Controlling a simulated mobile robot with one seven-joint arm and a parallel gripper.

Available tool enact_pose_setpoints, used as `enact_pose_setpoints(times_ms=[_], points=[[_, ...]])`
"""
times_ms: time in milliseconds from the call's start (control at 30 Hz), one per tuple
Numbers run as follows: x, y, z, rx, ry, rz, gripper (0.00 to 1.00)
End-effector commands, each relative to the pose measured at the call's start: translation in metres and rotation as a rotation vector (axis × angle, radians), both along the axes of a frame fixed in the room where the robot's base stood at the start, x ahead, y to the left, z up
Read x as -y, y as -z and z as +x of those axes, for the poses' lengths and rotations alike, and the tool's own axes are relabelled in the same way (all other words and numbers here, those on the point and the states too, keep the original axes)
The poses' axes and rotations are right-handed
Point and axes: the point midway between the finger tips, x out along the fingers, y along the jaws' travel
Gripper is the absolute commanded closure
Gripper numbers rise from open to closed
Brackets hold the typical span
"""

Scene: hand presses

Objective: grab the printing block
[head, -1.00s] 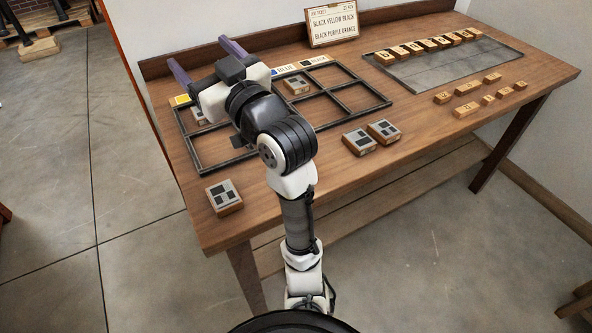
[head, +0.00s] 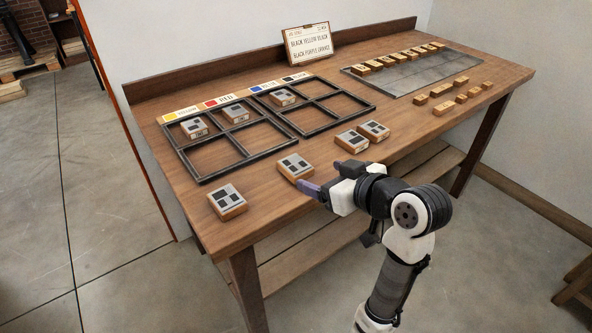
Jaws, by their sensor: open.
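Several printing blocks, wooden with grey and black patterned tops, are on the table. One block (head: 294,166) lies on the bare wood in front of the black frames, just beyond my gripper. My gripper (head: 317,174) is open at the table's front edge, its purple fingers pointing toward the table and nothing visible between them. The left fingertip shows close to that block; I cannot tell if they touch. Another block (head: 228,202) lies at the front left corner. Two more blocks, a nearer one (head: 351,141) and a farther one (head: 373,131), lie to the right.
Two black frames (head: 248,158) with colour labels hold three blocks in their back compartments. A sign card (head: 308,45) stands at the back. A grey plate (head: 402,80) and small wooden pieces are at the right. The table's front edge (head: 262,226) runs below my gripper.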

Motion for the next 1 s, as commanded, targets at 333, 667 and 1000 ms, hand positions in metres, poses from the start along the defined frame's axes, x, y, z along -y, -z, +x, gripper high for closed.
enact_pose_setpoints(times_ms=[333, 667, 1000], points=[[-0.027, 0.018, 0.036, 0.001, 0.000, 0.000, 0.24], [-0.048, 0.035, 0.067, 0.000, -0.001, 0.000, 0.24], [-0.054, 0.040, 0.076, 0.002, 0.001, -0.002, 0.24]])
